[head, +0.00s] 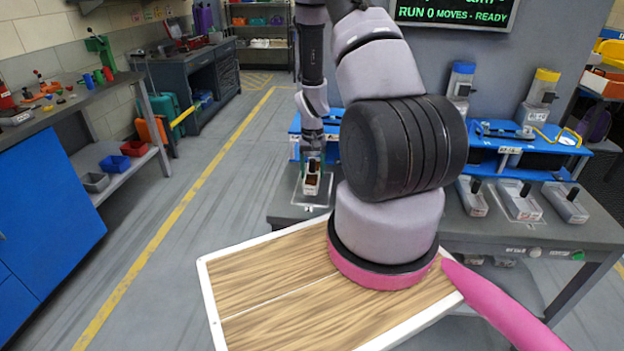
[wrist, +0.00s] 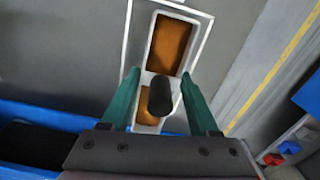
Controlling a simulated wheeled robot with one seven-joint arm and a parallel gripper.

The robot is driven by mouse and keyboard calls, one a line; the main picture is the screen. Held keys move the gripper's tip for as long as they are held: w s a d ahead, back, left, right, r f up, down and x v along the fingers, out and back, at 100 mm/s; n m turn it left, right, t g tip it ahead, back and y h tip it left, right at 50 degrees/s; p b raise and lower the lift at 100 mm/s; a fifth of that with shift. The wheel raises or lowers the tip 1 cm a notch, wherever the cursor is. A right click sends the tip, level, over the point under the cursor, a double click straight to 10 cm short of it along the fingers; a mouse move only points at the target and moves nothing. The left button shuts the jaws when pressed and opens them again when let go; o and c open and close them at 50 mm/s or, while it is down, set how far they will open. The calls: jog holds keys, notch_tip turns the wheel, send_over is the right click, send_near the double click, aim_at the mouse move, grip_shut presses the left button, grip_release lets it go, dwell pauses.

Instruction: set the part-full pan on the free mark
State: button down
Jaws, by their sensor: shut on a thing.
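The part-full pan (head: 311,190) is a small pale tray with an upright black handle (wrist: 160,97). In the wrist view the pan (wrist: 149,66) shows brown filling in two sections, one on each side of the handle. The pan looks upright within the outline. I cannot tell if its base touches the table.
Blue stations (head: 500,150) line the table's back. A wood-topped, white-rimmed board (head: 270,290) is in front. Open floor lies left of the table.

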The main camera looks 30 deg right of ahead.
aim_at(313, 172)
jog(key=shift+f, duration=1.45)
jog(key=shift+c, duration=0.6)
grip_release()
jog(key=shift+f, duration=0.15)
notch_tip(313, 172, up, 13)
jog(key=shift+f, duration=0.2)
